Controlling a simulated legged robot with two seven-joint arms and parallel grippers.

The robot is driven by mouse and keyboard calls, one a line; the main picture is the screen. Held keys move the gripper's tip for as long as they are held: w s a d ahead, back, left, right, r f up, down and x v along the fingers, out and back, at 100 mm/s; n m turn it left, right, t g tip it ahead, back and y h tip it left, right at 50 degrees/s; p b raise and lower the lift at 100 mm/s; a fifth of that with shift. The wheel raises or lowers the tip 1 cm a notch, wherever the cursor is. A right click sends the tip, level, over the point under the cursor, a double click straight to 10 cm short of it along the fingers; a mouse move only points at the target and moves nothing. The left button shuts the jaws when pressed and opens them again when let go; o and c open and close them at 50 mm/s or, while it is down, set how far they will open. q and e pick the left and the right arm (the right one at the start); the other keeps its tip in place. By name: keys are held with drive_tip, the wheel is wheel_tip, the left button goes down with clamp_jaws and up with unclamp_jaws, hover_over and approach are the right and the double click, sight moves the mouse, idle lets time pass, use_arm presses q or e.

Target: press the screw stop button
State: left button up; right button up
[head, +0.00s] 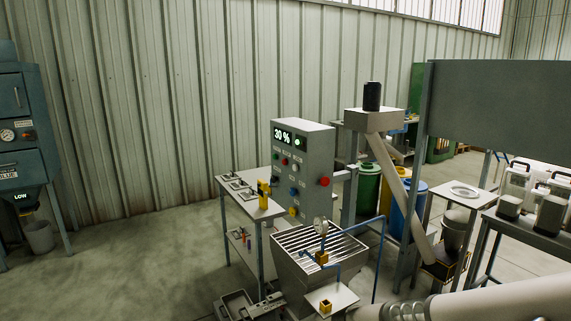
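The grey control box (312,155) stands upright in the middle and carries a display reading 30 %. Its front has a small red button (284,161), a green button (276,157), a blue button (294,191) and a few others. A large red button (324,182) sticks out on its right side face. The labels are too small to read, so I cannot tell which button is the screw stop. Neither gripper is in view. A pale, ringed cylinder at the bottom right looks like one of my arm links.
A hopper with a grate (318,246) stands below and in front of the box, with blue pipes beside it. A slanted screw tube (395,185) runs behind it on the right. A table with trays (245,199) stands left of the box.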

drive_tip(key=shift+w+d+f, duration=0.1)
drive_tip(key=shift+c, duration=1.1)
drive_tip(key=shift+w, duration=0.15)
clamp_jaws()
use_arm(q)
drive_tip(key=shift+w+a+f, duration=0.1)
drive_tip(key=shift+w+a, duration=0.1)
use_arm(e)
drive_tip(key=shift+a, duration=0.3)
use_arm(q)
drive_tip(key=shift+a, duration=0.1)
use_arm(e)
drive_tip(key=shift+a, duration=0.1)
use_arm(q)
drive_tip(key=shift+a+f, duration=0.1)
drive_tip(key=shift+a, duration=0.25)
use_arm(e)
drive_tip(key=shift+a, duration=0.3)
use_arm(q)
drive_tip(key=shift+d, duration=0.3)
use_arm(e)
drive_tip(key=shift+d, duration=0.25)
